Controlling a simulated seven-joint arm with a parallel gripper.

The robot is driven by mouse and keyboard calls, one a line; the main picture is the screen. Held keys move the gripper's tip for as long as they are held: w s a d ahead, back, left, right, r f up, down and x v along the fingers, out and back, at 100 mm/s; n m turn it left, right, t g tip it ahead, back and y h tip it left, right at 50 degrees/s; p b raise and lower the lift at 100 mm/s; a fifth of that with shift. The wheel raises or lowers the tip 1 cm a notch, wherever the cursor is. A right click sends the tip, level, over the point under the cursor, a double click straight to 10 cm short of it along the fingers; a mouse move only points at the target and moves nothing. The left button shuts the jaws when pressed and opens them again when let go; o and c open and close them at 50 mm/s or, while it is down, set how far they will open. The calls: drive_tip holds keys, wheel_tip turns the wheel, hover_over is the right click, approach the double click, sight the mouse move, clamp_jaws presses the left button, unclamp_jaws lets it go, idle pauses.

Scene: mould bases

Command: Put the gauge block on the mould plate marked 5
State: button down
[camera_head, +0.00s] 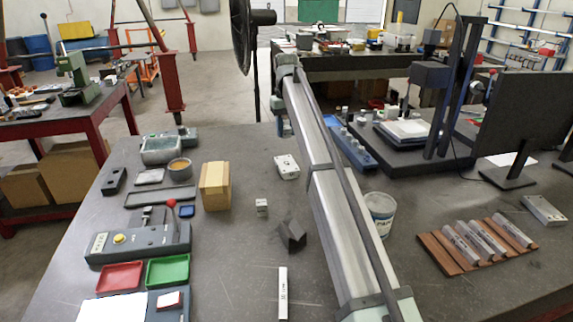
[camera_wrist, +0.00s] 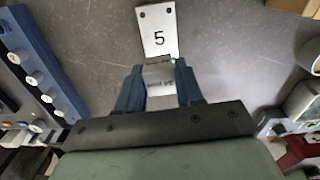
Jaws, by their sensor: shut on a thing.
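My gripper (camera_wrist: 158,68) is shut on the gauge block (camera_wrist: 160,86), a pale metal block with small dark lettering, in the wrist view. The mould plate marked 5 (camera_wrist: 158,31) is a light metal plate with corner holes, flat on the grey table just beyond the block. The block's far end lies close to the plate's near edge in the picture; I cannot tell its height or whether they touch. In the head view a holed light plate (camera_head: 287,167) below the arm's far end appears to be the same one, its number unreadable there. The held block is not clearly visible there.
A wooden block (camera_head: 215,186) stands left of the plate, a small metal cube (camera_head: 262,207) and a dark block (camera_head: 291,235) nearer. A blue rack with knobs (camera_wrist: 45,75) lies to one side. A white tub (camera_head: 380,210) stands right of my arm.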

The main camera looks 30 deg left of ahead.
sight(286, 163)
drive_tip(key=shift+m, duration=0.5)
drive_tip(key=shift+f, duration=5)
drive_tip(key=shift+f, duration=0.15)
drive_tip(key=c, duration=0.7)
unclamp_jaws()
wheel_tip(286, 163, up, 12)
drive_tip(key=shift+r, duration=0.15)
